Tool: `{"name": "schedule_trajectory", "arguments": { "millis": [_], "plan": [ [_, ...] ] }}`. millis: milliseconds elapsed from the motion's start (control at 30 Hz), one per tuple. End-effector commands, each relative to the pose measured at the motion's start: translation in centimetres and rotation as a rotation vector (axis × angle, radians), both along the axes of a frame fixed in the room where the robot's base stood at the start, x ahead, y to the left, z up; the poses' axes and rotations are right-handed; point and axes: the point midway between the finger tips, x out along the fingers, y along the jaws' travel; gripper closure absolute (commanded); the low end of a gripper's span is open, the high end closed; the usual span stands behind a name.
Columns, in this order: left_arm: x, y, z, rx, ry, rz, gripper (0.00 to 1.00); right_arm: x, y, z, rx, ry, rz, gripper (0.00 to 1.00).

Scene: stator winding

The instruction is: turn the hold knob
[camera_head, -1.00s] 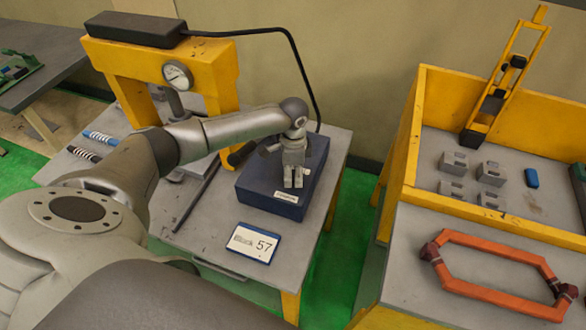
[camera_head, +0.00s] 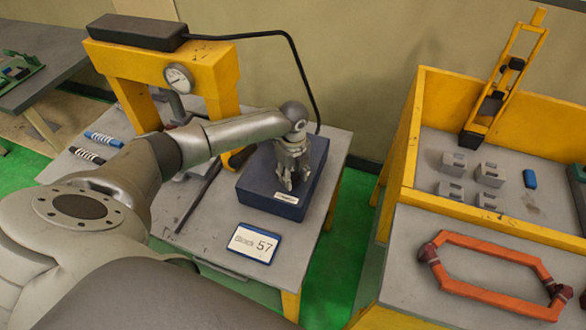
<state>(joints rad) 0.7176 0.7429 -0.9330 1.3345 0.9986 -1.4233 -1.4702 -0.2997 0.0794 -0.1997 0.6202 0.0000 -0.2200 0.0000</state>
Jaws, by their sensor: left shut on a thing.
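A dark blue box (camera_head: 260,193) with a small white label on its front sits on the grey table under the cable's end. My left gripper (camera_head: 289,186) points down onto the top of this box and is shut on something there. The hold knob itself is hidden by the fingers, so I cannot make out its shape or angle. My right gripper is not in view.
A yellow press frame (camera_head: 220,75) with a round gauge (camera_head: 178,78) stands at the back left. An orange coil (camera_head: 490,245) and a yellow-walled bin (camera_head: 410,130) are at right.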

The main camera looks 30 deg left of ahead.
Motion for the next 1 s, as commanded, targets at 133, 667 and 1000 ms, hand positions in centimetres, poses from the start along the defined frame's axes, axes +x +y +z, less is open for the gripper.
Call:
{"name": "schedule_trajectory", "arguments": {
  "millis": [133,667,1000],
  "plan": [
    [0.1,-0.1,0.1,-0.002,-0.002,-0.138,0.86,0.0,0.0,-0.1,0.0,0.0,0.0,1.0],
    [0.0,0.0,0.0,-0.002,-0.004,-0.642,0.86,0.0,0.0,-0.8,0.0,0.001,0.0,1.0],
    [0.0,0.0,0.0,-0.001,-0.003,-0.955,0.86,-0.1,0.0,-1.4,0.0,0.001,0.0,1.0]
  ]
}}
